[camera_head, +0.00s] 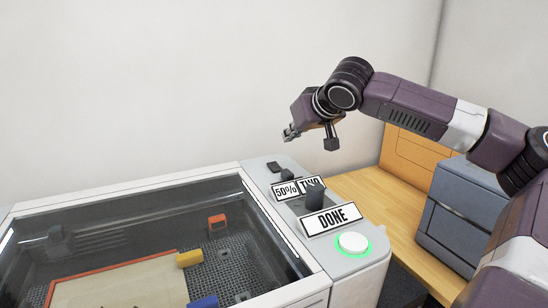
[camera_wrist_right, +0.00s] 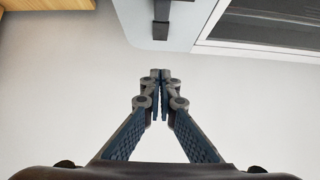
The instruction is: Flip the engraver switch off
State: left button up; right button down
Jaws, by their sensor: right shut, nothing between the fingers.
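The engraver (camera_head: 120,200) is a white machine with a dark glass lid. A small dark block (camera_head: 274,167), which looks like the switch, sits at the rear end of its grey side panel. It also shows near the panel edge at the top of the right wrist view (camera_wrist_right: 160,30); its position, on or off, cannot be told. My right gripper (camera_head: 289,133) hangs in the air above and behind the panel, apart from the block. In the right wrist view its fingers (camera_wrist_right: 160,76) meet at the tips with nothing between them. My left gripper is out of view.
Dark knobs (camera_head: 315,195), labels including "DONE" (camera_head: 332,220) and a white button with a lit green ring (camera_head: 354,243) are on the panel. Under the lid lie a tan sheet (camera_head: 120,285) and colored blocks. Grey drawers (camera_head: 462,215) stand right. The air above the engraver is clear.

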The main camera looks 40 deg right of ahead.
jog(key=p, duration=0.2)
send_over(275, 168)
jog(key=f, duration=0.6)
jog(key=shift+s, duration=0.4)
jog(key=f, duration=0.3)
jog(key=shift+w+d+f, duration=0.1)
jog(key=shift+w+f, duration=0.05)
jog(key=shift+w, duration=0.2)
jog(key=shift+f, duration=0.5)
